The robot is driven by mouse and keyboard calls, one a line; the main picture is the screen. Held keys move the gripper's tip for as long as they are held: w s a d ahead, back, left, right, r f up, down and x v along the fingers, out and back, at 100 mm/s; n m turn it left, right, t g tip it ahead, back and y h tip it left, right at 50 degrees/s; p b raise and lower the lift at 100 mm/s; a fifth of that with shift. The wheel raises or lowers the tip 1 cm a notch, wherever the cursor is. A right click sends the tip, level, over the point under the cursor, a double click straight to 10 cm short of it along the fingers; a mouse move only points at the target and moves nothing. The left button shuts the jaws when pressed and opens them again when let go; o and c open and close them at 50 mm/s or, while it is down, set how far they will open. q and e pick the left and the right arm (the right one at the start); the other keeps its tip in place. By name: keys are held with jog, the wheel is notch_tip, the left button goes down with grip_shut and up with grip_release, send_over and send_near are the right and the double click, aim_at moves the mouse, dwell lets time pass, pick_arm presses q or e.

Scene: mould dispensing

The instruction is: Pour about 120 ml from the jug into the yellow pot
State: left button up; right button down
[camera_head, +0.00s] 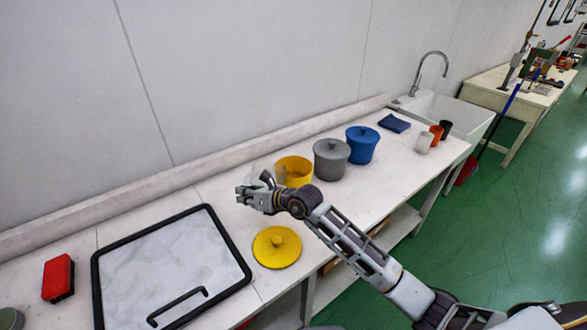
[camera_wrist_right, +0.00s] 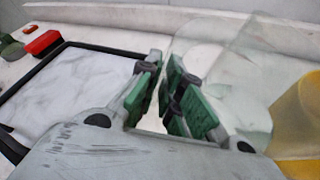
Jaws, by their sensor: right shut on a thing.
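The yellow pot (camera_head: 299,166) stands open on the white bench, left of the grey pot. Its yellow lid (camera_head: 277,247) lies flat on the bench nearer to me. My right gripper (camera_head: 258,182) is just left of the yellow pot. In the right wrist view the gripper (camera_wrist_right: 172,95) is shut on the clear jug (camera_wrist_right: 232,60), whose see-through wall lies between the fingers and the yellow pot (camera_wrist_right: 298,110). In the head view the jug is hard to make out beside the pot. I cannot tell its tilt or liquid level. My left gripper is out of view.
A grey pot (camera_head: 331,160) and a blue pot (camera_head: 362,145), both lidded, stand to the right. Small cups (camera_head: 424,142), a blue cloth (camera_head: 395,123) and a sink (camera_head: 445,115) are farther right. A black-framed board (camera_head: 240,262) and a red block (camera_head: 58,278) lie left.

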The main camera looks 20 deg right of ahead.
jog(key=f+b, duration=0.1)
jog(key=f, duration=0.1)
jog(key=a+f+n+h+b, duration=0.1)
jog(key=f, duration=0.2)
jog(key=s+f+n+t+b, duration=0.1)
jog(key=f, duration=0.1)
jog(key=shift+a+f, duration=0.2)
jog(key=shift+a, duration=0.1)
jog(key=shift+a+f+n+h, duration=0.1)
jog(key=shift+f+n+h, duration=0.2)
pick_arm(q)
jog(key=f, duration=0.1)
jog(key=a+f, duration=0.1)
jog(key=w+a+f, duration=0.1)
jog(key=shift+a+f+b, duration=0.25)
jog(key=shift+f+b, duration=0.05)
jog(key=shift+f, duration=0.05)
pick_arm(e)
jog(key=shift+s+f, duration=0.1)
jog(key=shift+f, duration=0.15)
